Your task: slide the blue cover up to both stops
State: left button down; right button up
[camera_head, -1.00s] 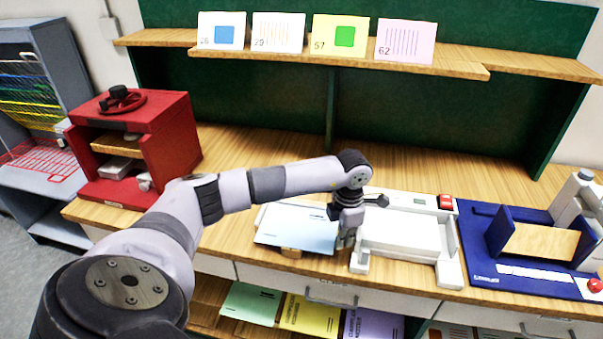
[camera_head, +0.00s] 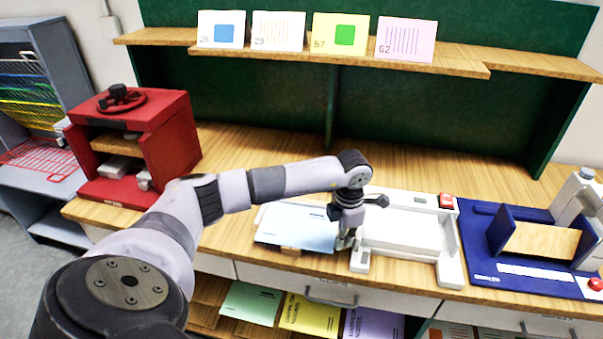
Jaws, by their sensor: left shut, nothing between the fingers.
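The pale blue cover (camera_head: 297,232) lies flat left of the white machine, on a whitish sheet and a small wooden block that shows at its front edge. My left gripper (camera_head: 345,241) points down at the cover's right edge, between it and the white machine (camera_head: 407,232). Its fingers are shut with nothing between them. I cannot tell whether they touch the cover's edge. The gripper and wrist hide part of the machine's left side and the cover's right corner. The stops cannot be made out clearly. My right gripper is out of view.
A dark blue device (camera_head: 487,240) with a wooden plate stands to the right. A red press (camera_head: 165,135) stands at the left end of the table. A shelf (camera_head: 330,57) with several cards runs along the back. Bare wood is free behind the machine.

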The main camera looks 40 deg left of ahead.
pick_arm(q)
jog(key=shift+f+b, duration=0.5)
jog(key=shift+f, duration=0.3)
jog(key=shift+s+a, duration=0.15)
jog(key=shift+a, duration=0.1)
jog(key=shift+s+a, duration=0.15)
jog(key=shift+a, duration=0.1)
jog(key=shift+w+d, duration=0.3)
jog(key=shift+d, duration=0.2)
notch_tip(320, 180, up, 7)
jog(key=p, duration=0.3)
jog(key=shift+p, duration=0.35)
